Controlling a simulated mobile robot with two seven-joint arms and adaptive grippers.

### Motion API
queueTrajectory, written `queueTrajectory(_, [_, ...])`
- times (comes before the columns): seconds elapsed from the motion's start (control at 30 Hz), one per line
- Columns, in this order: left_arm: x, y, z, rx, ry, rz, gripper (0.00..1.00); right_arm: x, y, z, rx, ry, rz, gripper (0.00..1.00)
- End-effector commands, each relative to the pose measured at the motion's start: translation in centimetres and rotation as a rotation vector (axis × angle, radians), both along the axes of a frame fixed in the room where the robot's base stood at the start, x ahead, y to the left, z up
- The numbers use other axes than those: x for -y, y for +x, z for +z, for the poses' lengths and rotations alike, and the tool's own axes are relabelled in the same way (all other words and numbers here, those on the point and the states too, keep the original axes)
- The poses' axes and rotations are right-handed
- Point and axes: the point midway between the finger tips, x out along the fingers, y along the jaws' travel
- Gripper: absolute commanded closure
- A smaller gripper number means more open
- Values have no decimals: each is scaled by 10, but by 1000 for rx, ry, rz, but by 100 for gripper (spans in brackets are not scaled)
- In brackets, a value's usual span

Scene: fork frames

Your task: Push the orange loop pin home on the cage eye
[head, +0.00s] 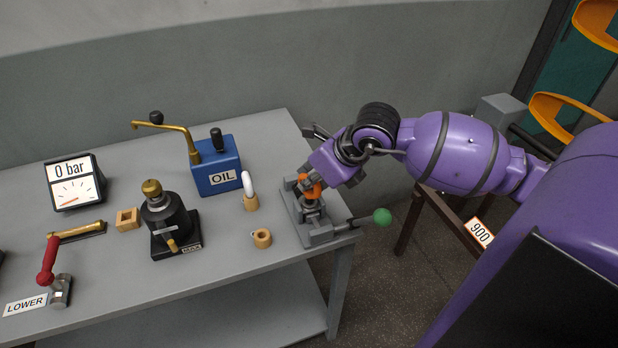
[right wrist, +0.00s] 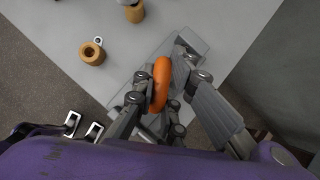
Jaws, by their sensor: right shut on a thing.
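The orange loop pin (head: 314,190) shows at the grey fixture (head: 319,238) on the right end of the table. My right gripper (head: 309,188) reaches in from the right and is shut on the loop. In the right wrist view the orange loop (right wrist: 161,80) stands between the fingers of my right gripper (right wrist: 158,98), over the fixture's grey base (right wrist: 195,43). The cage eye is hidden behind the fingers and the loop, so I cannot tell how deep the pin sits in it. My left gripper is not in view.
A lever with a green ball (head: 382,216) sticks out past the table's right edge. The blue OIL box (head: 216,168) and black jack (head: 168,222) stand farther left.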

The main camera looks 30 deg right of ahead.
Motion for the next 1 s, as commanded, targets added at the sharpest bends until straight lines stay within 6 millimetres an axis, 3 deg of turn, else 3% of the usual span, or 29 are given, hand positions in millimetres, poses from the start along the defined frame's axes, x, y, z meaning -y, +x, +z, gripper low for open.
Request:
queueTrajectory(0.6, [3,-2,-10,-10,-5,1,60,0,0,-17,-1,0,0,100])
queueTrajectory(0.63, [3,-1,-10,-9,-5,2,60,0,0,-17,0,0,0,88])
queueTrajectory(0.8, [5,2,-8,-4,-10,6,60,0,0,-15,0,-1,1,67])
queueTrajectory(1.0, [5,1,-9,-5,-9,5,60,0,0,-15,0,0,0,67])
